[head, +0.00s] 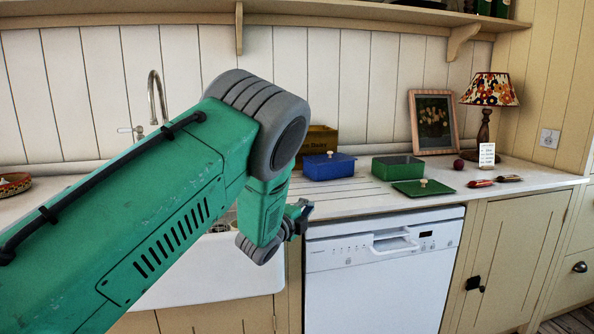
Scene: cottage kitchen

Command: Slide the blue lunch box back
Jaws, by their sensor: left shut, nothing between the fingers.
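The blue lunch box (328,168) sits closed on the worktop, right of my left arm, with a small knob on its lid. My left gripper (302,211) is partly seen at the end of the green arm, near the counter's front edge. It is shut and empty, in front of and left of the blue box, apart from it in the picture. My right gripper is out of the picture.
A green box (398,168) stands open to the right, its green lid (423,188) lying in front. Behind the blue box is a brown box (320,140). A picture frame (433,122), a lamp (490,92) and small items stand further right. The sink (205,270) is below my arm.

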